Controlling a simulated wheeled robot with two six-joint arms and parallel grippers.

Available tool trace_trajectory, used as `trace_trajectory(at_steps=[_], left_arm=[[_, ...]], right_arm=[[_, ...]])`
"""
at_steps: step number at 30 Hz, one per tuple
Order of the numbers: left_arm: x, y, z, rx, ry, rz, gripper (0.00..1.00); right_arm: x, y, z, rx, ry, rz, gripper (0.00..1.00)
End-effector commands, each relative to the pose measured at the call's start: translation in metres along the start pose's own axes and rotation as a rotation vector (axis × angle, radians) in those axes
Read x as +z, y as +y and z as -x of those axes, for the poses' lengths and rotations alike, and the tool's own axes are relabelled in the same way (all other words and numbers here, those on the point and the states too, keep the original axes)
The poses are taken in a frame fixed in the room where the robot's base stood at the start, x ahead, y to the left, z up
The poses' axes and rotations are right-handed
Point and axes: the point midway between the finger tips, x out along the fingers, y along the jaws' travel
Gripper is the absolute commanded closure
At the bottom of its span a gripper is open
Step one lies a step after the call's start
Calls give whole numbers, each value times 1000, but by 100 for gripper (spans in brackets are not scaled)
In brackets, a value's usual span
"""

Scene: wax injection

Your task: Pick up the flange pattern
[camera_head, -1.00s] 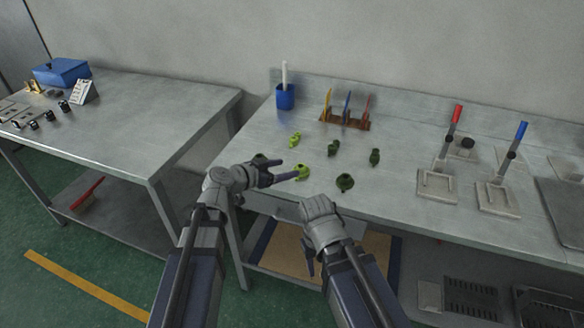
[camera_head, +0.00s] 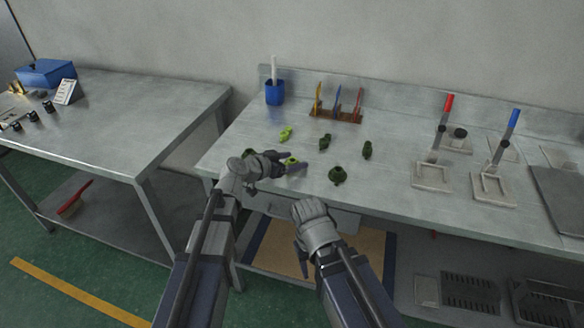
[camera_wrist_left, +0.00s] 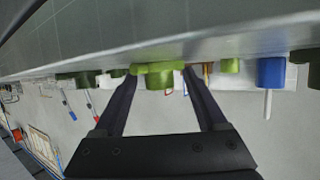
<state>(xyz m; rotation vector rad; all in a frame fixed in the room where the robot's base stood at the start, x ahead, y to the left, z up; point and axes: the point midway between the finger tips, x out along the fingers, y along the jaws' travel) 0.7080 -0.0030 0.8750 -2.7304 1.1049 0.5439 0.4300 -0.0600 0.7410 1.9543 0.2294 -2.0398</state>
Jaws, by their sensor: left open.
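A light green pattern with a wide flange and a round hub (camera_wrist_left: 160,72) sits between the two spread fingers of my left gripper (camera_wrist_left: 157,88) in the left wrist view, which is upside down. In the head view this pattern (camera_head: 291,160) stands near the front edge of the bench, partly hidden by my left gripper (camera_head: 290,162). The left fingers are open on either side of it; contact cannot be made out. My right gripper (camera_head: 301,252) hangs low in front of the bench, its fingers hard to make out.
Another light green pattern (camera_head: 285,134) and several dark green ones, such as the near one (camera_head: 338,176), stand close by. A blue cup (camera_head: 274,93) and a tool rack (camera_head: 336,115) are behind. Clamps with red (camera_head: 448,105) and blue handles (camera_head: 515,118) stand right.

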Motion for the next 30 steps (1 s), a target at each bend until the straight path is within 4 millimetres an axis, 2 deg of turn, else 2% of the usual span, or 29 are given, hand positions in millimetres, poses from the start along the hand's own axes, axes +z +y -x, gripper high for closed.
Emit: trace_trajectory(at_steps=[3, 22, 30], left_arm=[[0, 0, 1, 0, 0, 0, 27], [0, 0, 1, 0, -1, -1, 98], [0, 0, 1, 0, -2, -2, 100]], right_arm=[[0, 0, 1, 0, 0, 0, 50], [0, 0, 1, 0, 0, 0, 50], [0, 0, 0, 0, 0, 0, 50]])
